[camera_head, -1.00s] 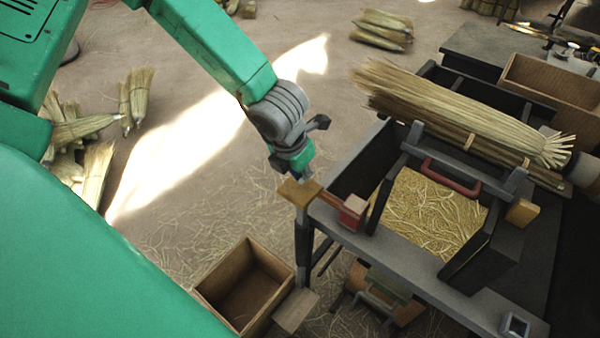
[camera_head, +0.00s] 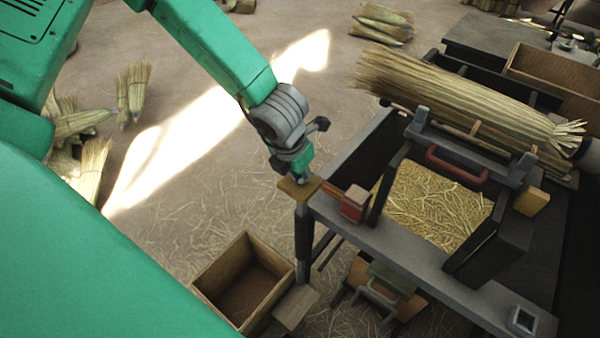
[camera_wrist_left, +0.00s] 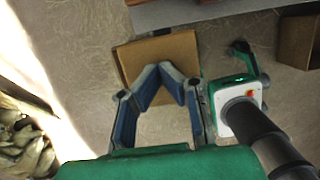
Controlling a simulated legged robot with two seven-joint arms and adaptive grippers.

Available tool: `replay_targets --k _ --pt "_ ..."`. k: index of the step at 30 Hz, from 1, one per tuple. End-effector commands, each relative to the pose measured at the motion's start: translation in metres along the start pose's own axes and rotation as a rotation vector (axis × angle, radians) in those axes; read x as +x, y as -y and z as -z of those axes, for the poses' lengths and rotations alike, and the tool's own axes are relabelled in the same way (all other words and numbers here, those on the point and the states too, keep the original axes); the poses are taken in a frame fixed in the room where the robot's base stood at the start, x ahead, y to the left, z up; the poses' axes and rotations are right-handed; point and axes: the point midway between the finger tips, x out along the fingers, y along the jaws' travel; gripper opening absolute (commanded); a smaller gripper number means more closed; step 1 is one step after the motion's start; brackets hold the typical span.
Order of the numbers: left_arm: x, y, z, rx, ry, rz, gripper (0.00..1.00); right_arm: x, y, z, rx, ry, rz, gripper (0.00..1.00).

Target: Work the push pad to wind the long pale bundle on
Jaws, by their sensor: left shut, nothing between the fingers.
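The long pale bundle (camera_head: 455,95) lies across the bench at the upper right, its cut, splayed end at the right. The push pad (camera_head: 290,189), a flat tan-brown plate, tops a dark post at the bench's left corner. It also shows in the left wrist view (camera_wrist_left: 183,50). My left gripper (camera_head: 300,177) is over the pad, fingers pointing down. In the left wrist view its blue fingers (camera_wrist_left: 172,72) come together over the pad, empty. Whether the tips touch the pad is hard to tell. My right gripper is not in view.
A red block (camera_head: 354,204) sits on the bench edge right of the pad. A straw-filled tray (camera_head: 440,207) with a red handle is beyond it. An empty wooden box (camera_head: 222,270) stands below. Loose bundles (camera_head: 85,125) lie on the floor at left.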

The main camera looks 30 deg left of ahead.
Motion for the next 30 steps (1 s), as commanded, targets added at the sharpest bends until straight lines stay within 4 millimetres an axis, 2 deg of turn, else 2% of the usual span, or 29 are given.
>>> replay_targets --k 30 --pt "0.042 0.0 0.012 -0.001 -0.004 0.0 0.0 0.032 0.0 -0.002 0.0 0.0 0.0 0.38"
